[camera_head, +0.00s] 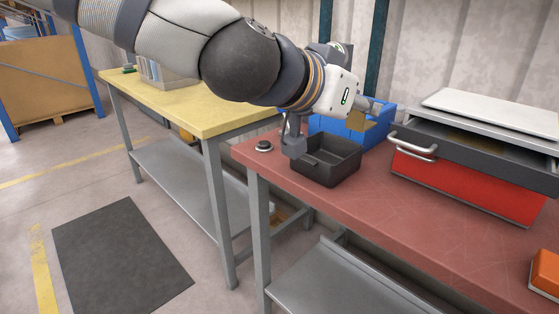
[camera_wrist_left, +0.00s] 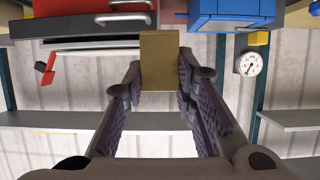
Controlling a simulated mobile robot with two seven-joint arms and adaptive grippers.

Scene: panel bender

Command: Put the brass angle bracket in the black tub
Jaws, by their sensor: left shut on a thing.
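The black tub (camera_head: 341,172) stands on the red-topped bench in the head view, in front of blue bins. The part of its inside that shows looks empty. My left gripper (camera_head: 367,107) reaches in above and behind the tub, pointing towards the wall. It is shut on the brass angle bracket (camera_head: 357,121), which shows in front of the blue bins. In the left wrist view the bracket (camera_wrist_left: 160,62) sits between the fingertips of the left gripper (camera_wrist_left: 162,85). The tub does not show there. My right gripper is not in view.
Blue bins (camera_head: 378,132) stand close behind the tub. A red drawer unit (camera_head: 465,185) with metal handles is to its right. A small black round object (camera_head: 263,146) lies left of the tub. The red bench top (camera_head: 400,215) is clear in front.

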